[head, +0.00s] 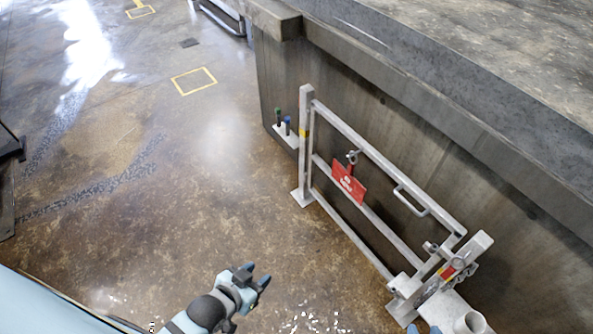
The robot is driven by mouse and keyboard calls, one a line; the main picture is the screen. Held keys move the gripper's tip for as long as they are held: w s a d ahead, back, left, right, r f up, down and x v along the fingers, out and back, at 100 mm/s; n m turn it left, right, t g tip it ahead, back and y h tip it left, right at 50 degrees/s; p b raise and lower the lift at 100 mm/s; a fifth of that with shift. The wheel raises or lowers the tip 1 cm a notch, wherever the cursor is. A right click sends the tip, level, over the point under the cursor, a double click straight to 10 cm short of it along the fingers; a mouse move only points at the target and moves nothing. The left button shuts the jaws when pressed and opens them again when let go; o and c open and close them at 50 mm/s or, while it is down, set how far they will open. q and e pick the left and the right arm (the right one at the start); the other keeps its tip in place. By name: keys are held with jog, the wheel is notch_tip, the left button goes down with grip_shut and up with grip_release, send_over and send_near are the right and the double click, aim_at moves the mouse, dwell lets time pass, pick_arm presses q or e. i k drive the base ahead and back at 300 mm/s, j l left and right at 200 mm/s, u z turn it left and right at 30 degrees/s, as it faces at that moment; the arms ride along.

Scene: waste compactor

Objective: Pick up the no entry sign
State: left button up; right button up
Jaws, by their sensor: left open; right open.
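The no entry sign is a red plate (349,184) with white markings. It hangs from a hook-like fitting near the top rail of a grey metal gate (362,135), in front of the middle rail. My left gripper (262,276) is open and empty, low in the view, left of and apart from the gate and the sign. Only the blue fingertips of my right gripper (424,329) show at the bottom edge, near the gate's right post. They are apart from the sign, and the rest of that gripper is out of frame.
A concrete wall (420,130) with a thick ledge stands behind the gate. A small stand with green and blue handles (287,127) is by the gate's left post. A latch fitting (447,271) is at the right post. Open floor (190,190) lies to the left.

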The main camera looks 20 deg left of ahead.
aim_at(355, 188)
jog(key=u, duration=0.15)
jog(key=i+j+z, duration=0.1)
jog(key=i+z, duration=0.15)
jog(key=z, duration=0.15)
jog(key=i+j+z, duration=0.15)
jog(key=z, duration=0.25)
jog(key=i+j+z, duration=0.2)
jog(key=z, duration=0.15)
